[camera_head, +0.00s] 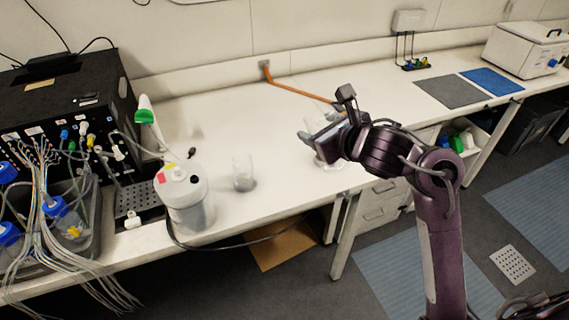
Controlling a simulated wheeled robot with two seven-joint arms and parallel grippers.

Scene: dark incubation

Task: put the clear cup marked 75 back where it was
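A clear cup (243,174) stands upright on the white bench, right of the white container. A second clear vessel (322,158) shows partly beneath my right gripper (318,122), near the bench's front edge. The gripper and wrist hide most of it. My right arm comes in from the right, with its fingers at this vessel. I cannot tell whether they are closed on it or only around it, or whether it touches the bench. No 75 mark is readable on either vessel. My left gripper is not in view.
A white container (186,205) with a cable stands at the left, by a black instrument (60,105) and a tray of tubed bottles (75,240). An orange cable (290,87) lies behind my gripper. Grey (449,92) and blue (491,81) mats lie at right. The middle bench is clear.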

